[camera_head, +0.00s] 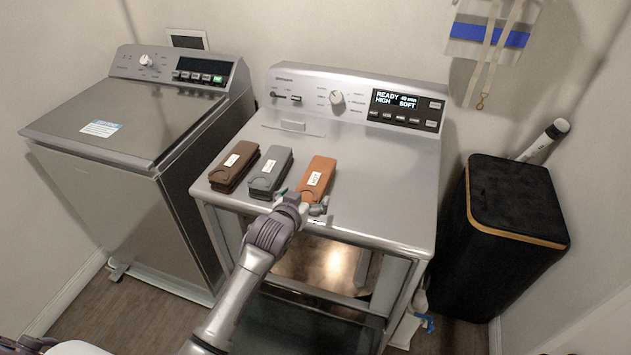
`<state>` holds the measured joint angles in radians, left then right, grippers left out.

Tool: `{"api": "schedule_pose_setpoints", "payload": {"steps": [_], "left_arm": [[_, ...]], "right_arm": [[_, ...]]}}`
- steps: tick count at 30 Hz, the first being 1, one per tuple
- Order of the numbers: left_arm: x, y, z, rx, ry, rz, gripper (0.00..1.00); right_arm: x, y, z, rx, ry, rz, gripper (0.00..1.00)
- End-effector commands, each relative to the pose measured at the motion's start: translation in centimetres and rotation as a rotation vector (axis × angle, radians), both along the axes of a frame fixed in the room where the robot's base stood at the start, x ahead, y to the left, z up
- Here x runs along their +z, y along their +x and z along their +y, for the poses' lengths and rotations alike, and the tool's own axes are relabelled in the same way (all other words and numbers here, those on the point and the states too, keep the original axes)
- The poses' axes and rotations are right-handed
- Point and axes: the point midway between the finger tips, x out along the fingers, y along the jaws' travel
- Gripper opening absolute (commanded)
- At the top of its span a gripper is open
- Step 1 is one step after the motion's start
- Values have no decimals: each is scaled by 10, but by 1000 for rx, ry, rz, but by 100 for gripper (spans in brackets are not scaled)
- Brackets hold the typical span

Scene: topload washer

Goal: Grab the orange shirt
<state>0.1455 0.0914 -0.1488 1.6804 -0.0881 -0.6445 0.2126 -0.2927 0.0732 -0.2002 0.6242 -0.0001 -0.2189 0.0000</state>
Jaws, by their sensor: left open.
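The orange shirt (318,170) is a folded stack with a white label, lying on top of the right-hand machine near its front edge. My left gripper (303,203) is at the near end of the orange shirt, with its fingers spread apart. The fingertips look close to the shirt's near end, but I cannot tell whether they touch it. The hand hides part of that near end. My right gripper is not in view.
A grey folded stack (270,172) and a brown folded stack (234,166) lie left of the orange one on the right-hand machine (385,190). Its top is clear to the right. A washer (130,115) stands left, a black hamper (510,240) right.

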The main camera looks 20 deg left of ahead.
Motion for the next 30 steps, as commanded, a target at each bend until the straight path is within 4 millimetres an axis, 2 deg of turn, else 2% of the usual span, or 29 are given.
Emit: {"api": "schedule_pose_setpoints", "payload": {"steps": [4,9,18,20,30], "left_arm": [[-4,19,1,1,0,2,100],[-13,35,0,0,-1,1,100],[-15,38,0,-1,-1,0,100],[-15,38,0,-1,-1,0,92],[-15,38,0,0,0,1,35]], "right_arm": [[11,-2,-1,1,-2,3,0],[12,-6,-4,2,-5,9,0],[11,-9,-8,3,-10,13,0],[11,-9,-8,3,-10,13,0],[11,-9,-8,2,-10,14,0]]}}
